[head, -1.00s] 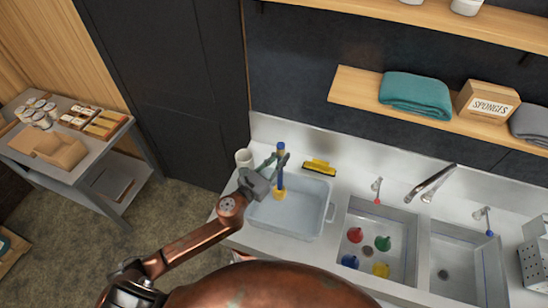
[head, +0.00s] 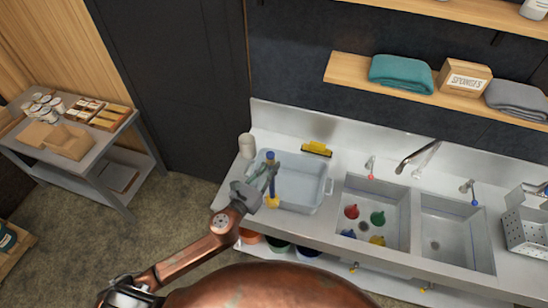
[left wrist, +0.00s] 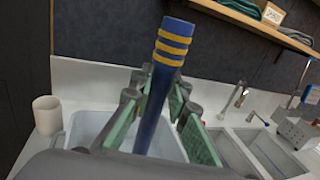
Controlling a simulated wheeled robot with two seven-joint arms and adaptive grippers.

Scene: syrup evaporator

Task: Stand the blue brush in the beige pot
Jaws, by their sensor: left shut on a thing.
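The blue brush (head: 271,187) has a blue handle with yellow bands at its top and a yellow head at its lower end. My left gripper (head: 267,172) is shut on its handle and holds it roughly upright over the near left part of a pale basin. In the left wrist view the brush (left wrist: 155,90) stands between the green finger pads (left wrist: 153,112). The beige pot (head: 246,146) stands upright on the counter's left end, behind and left of the gripper. It also shows in the left wrist view (left wrist: 47,115), apart from the brush. My right gripper is not in view.
The pale basin (head: 322,200) sits beside the pot, with a yellow-and-black item (head: 316,149) behind it. Two sinks lie to the right; the left one (head: 352,190) holds several coloured pieces. Faucets rise behind them. A shelf (head: 345,72) hangs above.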

